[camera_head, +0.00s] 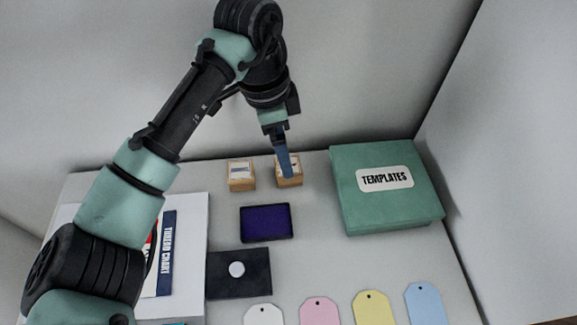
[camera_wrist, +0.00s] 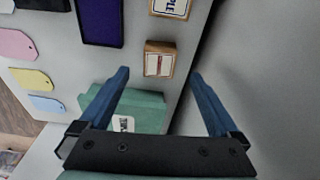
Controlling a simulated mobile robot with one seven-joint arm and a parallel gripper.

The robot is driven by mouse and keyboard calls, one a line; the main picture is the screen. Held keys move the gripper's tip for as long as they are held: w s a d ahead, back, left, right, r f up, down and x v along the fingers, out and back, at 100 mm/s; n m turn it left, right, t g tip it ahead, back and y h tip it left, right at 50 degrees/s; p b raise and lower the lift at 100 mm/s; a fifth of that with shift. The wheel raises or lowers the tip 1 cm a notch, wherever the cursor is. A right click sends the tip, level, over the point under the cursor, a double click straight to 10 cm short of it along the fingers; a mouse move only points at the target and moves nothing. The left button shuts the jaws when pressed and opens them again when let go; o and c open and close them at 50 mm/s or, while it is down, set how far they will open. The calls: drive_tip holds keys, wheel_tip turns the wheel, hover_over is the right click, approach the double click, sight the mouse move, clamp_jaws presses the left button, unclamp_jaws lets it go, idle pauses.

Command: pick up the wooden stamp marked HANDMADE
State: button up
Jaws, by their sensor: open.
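Two wooden block stamps stand at the back of the table. The right stamp (camera_head: 290,181) is below my gripper (camera_head: 286,172) in the head view, its top partly hidden by a blue finger. In the wrist view this stamp (camera_wrist: 159,60) shows a white label with a red edge, too small to read. It lies just beyond the gap between my open, empty fingertips (camera_wrist: 159,76). The left stamp (camera_head: 241,180) is apart from it; its label in the wrist view (camera_wrist: 171,8) ends in "PLE". I cannot read HANDMADE on either.
A green TEMPLATES box (camera_head: 385,210) stands right of the stamps. A purple ink pad (camera_head: 266,222) and a dark plate with a white disc (camera_head: 237,282) lie in front. Several coloured tags (camera_head: 371,307) lie along the front. A wall (camera_head: 340,75) rises behind the stamps.

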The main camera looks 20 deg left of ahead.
drive_tip(key=shift+w+d+f, duration=0.1)
drive_tip(key=shift+d+f, duration=0.05)
drive_tip(key=shift+f, duration=0.95)
drive_tip(key=shift+d+f, duration=0.2)
drive_tip(key=shift+f, duration=0.95)
drive_tip(key=shift+w+d+f, duration=0.1)
drive_tip(key=shift+d+f, duration=0.05)
drive_tip(key=shift+f, duration=0.95)
drive_tip(key=c, duration=1.5)
drive_tip(key=shift+o, duration=0.2)
drive_tip(key=shift+r, duration=0.1)
